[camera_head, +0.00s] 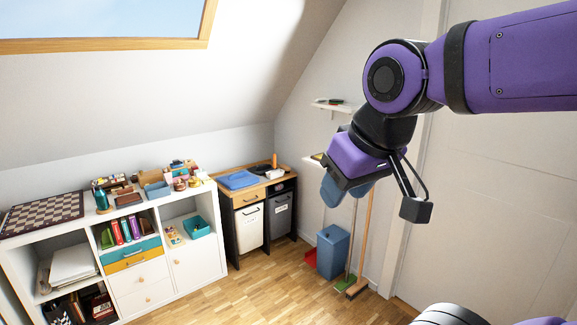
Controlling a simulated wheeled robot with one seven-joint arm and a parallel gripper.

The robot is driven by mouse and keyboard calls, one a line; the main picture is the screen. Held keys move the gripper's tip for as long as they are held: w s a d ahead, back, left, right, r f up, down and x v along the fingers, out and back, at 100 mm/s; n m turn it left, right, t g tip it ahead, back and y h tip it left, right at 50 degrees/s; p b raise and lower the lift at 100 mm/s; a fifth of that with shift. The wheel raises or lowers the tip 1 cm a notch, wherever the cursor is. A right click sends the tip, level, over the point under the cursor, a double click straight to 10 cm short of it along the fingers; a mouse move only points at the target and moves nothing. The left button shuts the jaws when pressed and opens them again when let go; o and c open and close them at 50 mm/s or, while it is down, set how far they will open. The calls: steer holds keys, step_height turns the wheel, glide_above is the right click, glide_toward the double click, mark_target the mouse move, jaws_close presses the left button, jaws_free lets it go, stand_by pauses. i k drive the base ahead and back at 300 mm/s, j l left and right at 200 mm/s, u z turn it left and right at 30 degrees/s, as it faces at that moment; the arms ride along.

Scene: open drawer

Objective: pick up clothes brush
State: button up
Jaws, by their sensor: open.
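I cannot pick out the clothes brush for sure. Small dark items (333,101) on the upper wall shelf and a few small things on the wooden-topped cabinet are too small to identify. My gripper (380,200) hangs in the air in front of the right wall, open, with no object visible between its fingers. The gripper covers part of a lower wall shelf (314,160).
A white shelf unit (140,285) stands at left, crowded on top beside a chessboard (45,213). The cabinet (229,198) holds a blue folded cloth (240,180). A blue bin (332,251) and a broom (357,288) stand by the right wall. The wooden floor in front is clear.

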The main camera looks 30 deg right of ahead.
mark_target(283, 166)
steer(key=i+l+z, duration=0.1)
steer(key=i+l, duration=0.2)
steer(key=i, duration=0.5)
steer(key=i+l+z, duration=0.15)
steer(key=i, duration=0.65)
steer(key=i+l+z, duration=0.1)
steer(key=i+l, duration=0.15)
steer(key=i, duration=0.55)
steer(key=i+l+z, duration=0.1)
steer(key=i, duration=0.7)
